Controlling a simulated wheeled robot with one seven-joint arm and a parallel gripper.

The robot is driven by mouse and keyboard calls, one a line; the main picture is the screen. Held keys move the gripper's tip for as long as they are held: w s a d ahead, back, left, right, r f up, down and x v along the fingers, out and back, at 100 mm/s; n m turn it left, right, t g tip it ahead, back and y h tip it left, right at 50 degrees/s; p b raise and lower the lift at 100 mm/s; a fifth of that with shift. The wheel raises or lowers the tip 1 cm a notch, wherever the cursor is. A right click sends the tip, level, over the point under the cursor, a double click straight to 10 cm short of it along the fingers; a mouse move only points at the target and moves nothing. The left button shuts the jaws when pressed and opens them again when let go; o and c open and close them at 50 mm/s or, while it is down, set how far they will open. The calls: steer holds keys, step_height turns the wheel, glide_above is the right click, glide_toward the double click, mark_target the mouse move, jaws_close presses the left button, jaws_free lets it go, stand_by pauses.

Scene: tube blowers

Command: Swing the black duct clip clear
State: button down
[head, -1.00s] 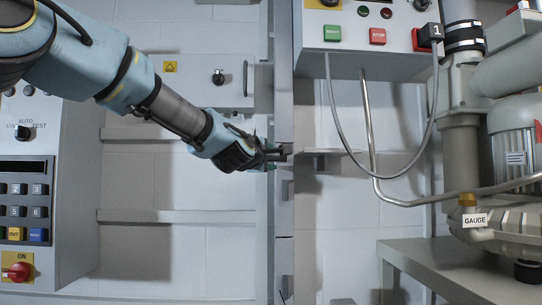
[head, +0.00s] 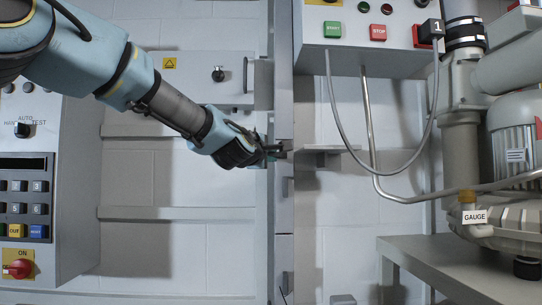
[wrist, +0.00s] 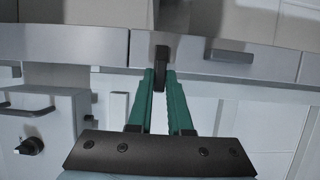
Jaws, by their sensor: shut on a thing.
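A small black clip (wrist: 161,54) sits on the grey rail in the wrist view. My gripper (wrist: 159,74) has its two green fingers shut on the lower part of this clip, one finger on each side. In the head view my gripper (head: 276,153) reaches from the upper left to the grey upright rail, and the clip is too small and covered to make out there. A second dark piece (wrist: 231,56), flat and longer, lies on the same rail to the right in the wrist view, apart from the fingers.
The grey rail (head: 283,215) runs upright mid-picture. A hanging grey cable (head: 350,145) and a bent metal pipe (head: 371,120) are to its right, with a pump (head: 515,155) beyond. A keypad cabinet (head: 75,190) stands at the left. A knobbed box (head: 205,75) is behind my arm.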

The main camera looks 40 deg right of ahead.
steer(key=shift+f+b, duration=0.25)
steer(key=shift+b, duration=0.55)
steer(key=n+t+b, duration=0.2)
steer(key=n+b, duration=0.4)
steer(key=b, duration=0.3)
steer(key=n+t+b, duration=0.3)
steer(key=n+b, duration=0.4)
steer(key=b, duration=0.1)
steer(key=n+t+b, duration=0.3)
steer(key=n+b, duration=0.4)
steer(key=b, duration=0.2)
steer(key=shift+y+b, duration=0.3)
steer(key=shift+r+n+t+y+b, duration=0.15)
steer(key=shift+n+t+y+b, duration=0.3)
steer(key=shift+n, duration=0.75)
steer(key=shift+r, duration=0.1)
steer(key=c, duration=0.8)
jaws_free()
steer(key=shift+c, duration=0.2)
